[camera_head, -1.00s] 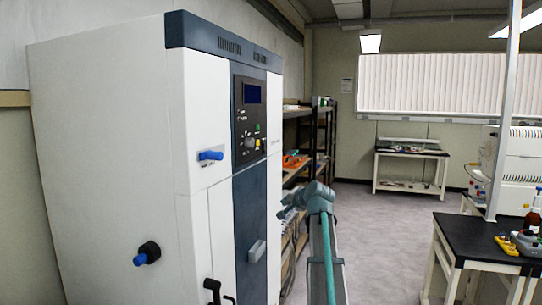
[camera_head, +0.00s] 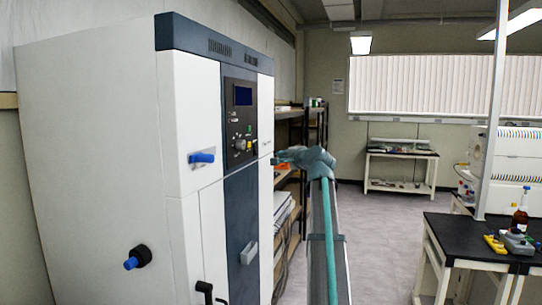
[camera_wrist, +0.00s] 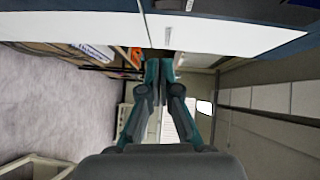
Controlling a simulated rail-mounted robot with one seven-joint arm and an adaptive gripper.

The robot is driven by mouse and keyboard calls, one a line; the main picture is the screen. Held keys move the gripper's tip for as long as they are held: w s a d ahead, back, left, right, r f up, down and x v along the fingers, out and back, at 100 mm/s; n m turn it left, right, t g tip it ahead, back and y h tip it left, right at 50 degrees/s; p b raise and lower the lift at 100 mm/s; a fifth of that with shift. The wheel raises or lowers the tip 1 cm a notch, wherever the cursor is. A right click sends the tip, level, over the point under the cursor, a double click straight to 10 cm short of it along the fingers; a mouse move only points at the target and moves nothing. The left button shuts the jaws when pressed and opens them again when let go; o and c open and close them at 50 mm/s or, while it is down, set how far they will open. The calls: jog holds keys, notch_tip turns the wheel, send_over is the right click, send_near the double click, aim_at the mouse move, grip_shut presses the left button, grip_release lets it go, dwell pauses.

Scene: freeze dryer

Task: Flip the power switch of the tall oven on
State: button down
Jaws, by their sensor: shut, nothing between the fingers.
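The tall oven (camera_head: 100,150) is a white cabinet with a dark blue front strip, at the left in the head view. Its black control panel (camera_head: 236,112) has a screen, a knob and small green and yellow parts. I cannot tell which part is the power switch. My gripper (camera_head: 277,158) is at the right edge of the oven front, slightly below the panel's knob height, and apart from the panel. In the wrist view my gripper (camera_wrist: 160,68) is shut and empty, with the oven's white and blue front (camera_wrist: 225,33) along the top. The panel's controls are not clear there.
Blue-ended handles (camera_head: 202,158) and a black lever (camera_head: 205,290) stick out from the oven. Shelving (camera_head: 290,140) stands behind my arm. A black-topped bench (camera_head: 465,235) with a bottle and small items is at the right. The floor between is clear.

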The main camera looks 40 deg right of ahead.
jog(key=p, duration=0.3)
send_near(256, 150)
jog(key=w+d+f, duration=0.1)
jog(key=w+d, duration=0.3)
jog(key=d, duration=0.2)
jog(key=shift+w+a+f+p, duration=0.25)
jog(key=shift+w+a+p, duration=0.1)
jog(key=shift+w+a, duration=0.35)
jog(key=shift+w+a+f+p, duration=0.25)
jog(key=shift+w+a+p, duration=0.05)
jog(key=shift+w+a, duration=0.4)
jog(key=shift+d, duration=0.1)
